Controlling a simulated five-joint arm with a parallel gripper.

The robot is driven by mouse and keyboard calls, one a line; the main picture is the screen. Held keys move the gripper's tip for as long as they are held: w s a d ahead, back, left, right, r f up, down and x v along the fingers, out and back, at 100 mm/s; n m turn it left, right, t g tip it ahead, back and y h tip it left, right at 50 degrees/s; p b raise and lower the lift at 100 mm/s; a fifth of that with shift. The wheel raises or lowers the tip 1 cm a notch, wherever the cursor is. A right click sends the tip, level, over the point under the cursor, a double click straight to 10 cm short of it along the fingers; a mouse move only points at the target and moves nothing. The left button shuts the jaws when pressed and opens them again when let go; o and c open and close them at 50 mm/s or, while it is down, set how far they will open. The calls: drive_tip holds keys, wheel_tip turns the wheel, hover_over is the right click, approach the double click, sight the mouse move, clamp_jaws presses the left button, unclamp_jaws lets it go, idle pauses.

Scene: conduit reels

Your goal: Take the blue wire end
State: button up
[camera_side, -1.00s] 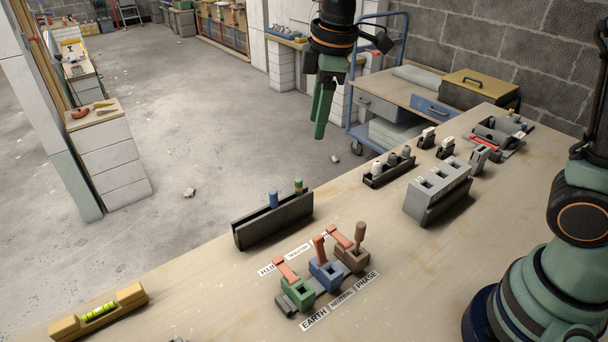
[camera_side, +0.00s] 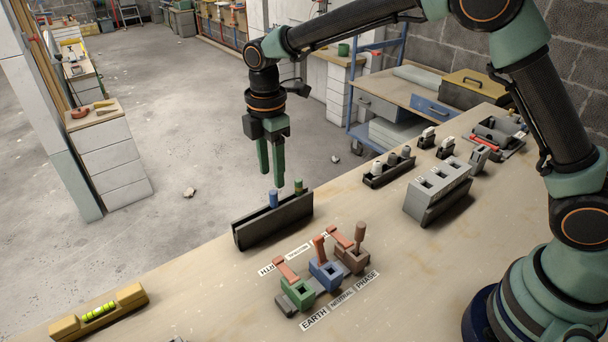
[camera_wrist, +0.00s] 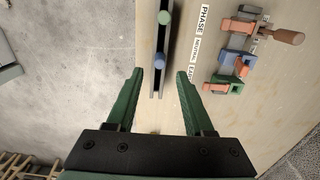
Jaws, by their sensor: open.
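The blue wire end (camera_side: 273,198) stands upright in the slot of a dark holder (camera_side: 262,228) near the bench's far edge. In the wrist view the blue end (camera_wrist: 160,61) shows from above, just beyond the fingertips and roughly midway between them. A green-and-yellow wire end (camera_side: 298,186) stands in the same slot to its right; in the wrist view it is the green disc (camera_wrist: 165,18). My gripper (camera_side: 271,180) is open and empty, pointing down just above the holder. Its green fingers are spread in the wrist view (camera_wrist: 160,75).
A terminal group with green, blue and brown blocks (camera_side: 324,270) and raised orange levers stands in front of the holder. A grey block with openings (camera_side: 437,192) and a dark rack (camera_side: 389,168) stand to the right. A yellow level (camera_side: 98,311) lies at the left.

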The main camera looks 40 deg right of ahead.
sight(273, 192)
drive_tip(key=shift+f, duration=2.75)
clamp_jaws()
drive_tip(key=shift+r, duration=1)
drive_tip(key=shift+r, duration=3.55)
